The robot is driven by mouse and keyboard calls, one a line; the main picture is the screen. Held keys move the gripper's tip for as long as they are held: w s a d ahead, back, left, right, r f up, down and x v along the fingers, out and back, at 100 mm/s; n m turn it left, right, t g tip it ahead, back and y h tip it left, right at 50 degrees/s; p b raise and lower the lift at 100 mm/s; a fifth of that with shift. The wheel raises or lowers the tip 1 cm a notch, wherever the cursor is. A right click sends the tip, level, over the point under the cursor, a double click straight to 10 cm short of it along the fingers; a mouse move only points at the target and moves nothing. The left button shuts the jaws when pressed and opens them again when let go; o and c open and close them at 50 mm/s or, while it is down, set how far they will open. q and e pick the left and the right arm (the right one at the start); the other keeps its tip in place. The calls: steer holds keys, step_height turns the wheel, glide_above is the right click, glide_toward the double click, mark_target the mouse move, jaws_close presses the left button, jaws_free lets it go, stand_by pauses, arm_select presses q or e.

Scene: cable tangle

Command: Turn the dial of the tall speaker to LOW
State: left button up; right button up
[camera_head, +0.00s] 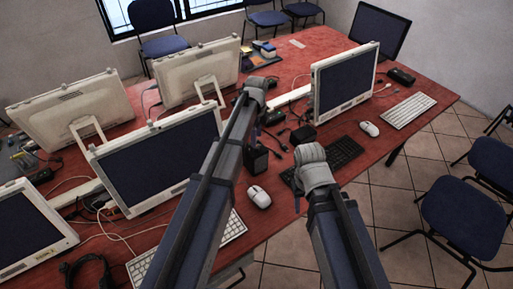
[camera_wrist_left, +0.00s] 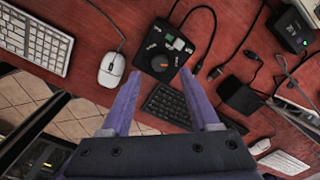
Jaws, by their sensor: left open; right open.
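The speaker (camera_head: 257,161) is a tall black box on the red table, partly behind my left arm in the head view. The left wrist view looks down on the speaker (camera_wrist_left: 178,38), where a dark round dial (camera_wrist_left: 159,64) sits among small orange marks. The marks are too small to read, so I cannot tell the dial's setting. My left gripper (camera_head: 256,88) is open and empty; in the wrist view the left gripper's fingertips (camera_wrist_left: 163,76) stand either side of the dial, apart from it.
A white mouse (camera_wrist_left: 112,67) and white keyboard (camera_wrist_left: 32,40) lie beside the speaker. A black keyboard (camera_wrist_left: 166,105) lies on its other side. Loose cables, a black box (camera_wrist_left: 240,95) and a box with a green light (camera_wrist_left: 290,28) crowd the right. Monitors (camera_head: 345,80) stand around.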

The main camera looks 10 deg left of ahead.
arm_select(q)
step_height(320, 180, down, 4)
steer(key=b, duration=0.3)
steer(key=shift+f, duration=0.25)
steer(key=shift+r, duration=0.1)
jaws_close()
